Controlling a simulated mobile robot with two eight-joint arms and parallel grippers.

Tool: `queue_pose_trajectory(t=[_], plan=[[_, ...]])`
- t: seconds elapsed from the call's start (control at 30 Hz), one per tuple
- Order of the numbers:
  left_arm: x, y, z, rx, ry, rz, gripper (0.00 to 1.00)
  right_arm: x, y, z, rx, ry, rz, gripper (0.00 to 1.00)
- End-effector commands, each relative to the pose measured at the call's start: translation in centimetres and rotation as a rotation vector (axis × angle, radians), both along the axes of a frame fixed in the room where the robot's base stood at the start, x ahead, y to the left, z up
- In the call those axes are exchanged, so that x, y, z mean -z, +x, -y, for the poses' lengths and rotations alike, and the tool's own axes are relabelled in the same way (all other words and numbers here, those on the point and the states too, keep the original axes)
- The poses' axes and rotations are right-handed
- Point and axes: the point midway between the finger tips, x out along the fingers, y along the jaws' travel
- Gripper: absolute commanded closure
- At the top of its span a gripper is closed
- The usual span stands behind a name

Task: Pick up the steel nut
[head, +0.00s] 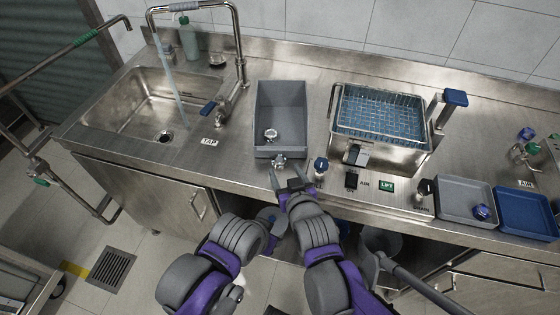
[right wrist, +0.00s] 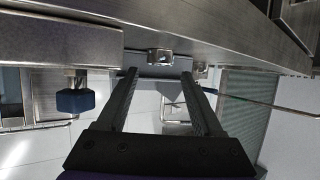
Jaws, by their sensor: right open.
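A small steel nut (head: 279,162) sits on the counter edge just in front of the grey bin. Another shiny round metal piece (head: 271,134) lies inside the grey bin (head: 292,102), near its front wall; it looks like a nut too. My right gripper (head: 291,178) is open and empty, below and in front of the nut at the edge, apart from it. In the right wrist view a metal nut (right wrist: 160,56) shows beyond and between the open fingers (right wrist: 160,85). My left arm reaches in low, but its fingers do not show.
A sink with running tap (head: 150,105) is at left. A steel tank with a blue mesh basket (head: 380,112) stands right of the bin. A dark blue knob (head: 321,165) is on the counter front, near the right gripper. Grey (head: 462,192) and blue (head: 525,208) trays lie at right.

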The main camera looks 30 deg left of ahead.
Motion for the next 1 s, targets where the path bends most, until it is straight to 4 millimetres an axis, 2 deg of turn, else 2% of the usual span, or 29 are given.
queue_pose_trajectory(t=[0.4,0.7,1.0], plan=[[0.3,0.0,0.0,0.0,0.0,-0.001,0.5,2.3,3.1,-2.9,0.001,0.0,0.0,0.32],[0.3,0.0,0.0,0.0,0.0,-0.001,0.5,2.4,3.3,-3.1,0.0,0.0,0.0,0.34],[0.3,0.0,0.0,0.0,0.0,-0.001,0.5,2.4,3.3,-3.1,0.0,0.0,0.0,0.88]])
